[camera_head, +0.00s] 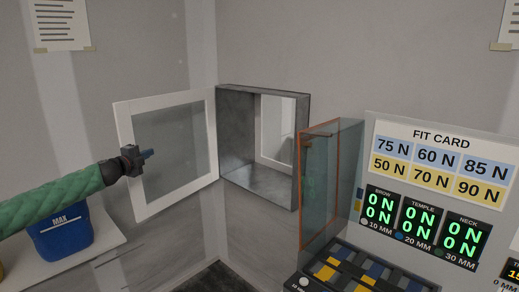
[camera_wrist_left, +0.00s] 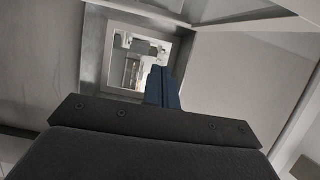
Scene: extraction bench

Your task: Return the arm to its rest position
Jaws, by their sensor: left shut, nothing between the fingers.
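My left arm, in a green sleeve, comes in from the left in the head view. Its gripper (camera_head: 149,154) is shut and empty, in front of the open white-framed glass door (camera_head: 172,150). From this view I cannot tell whether it touches the door. In the left wrist view the blue fingers (camera_wrist_left: 163,86) are together with nothing between them. My right gripper is not in view.
A grey metal pass-through box (camera_head: 262,190) in the wall stands open beside the door. A glass panel with an orange edge (camera_head: 318,185) stands right of it. A fit card board (camera_head: 440,150) with green displays is at right. A blue container (camera_head: 62,232) sits lower left.

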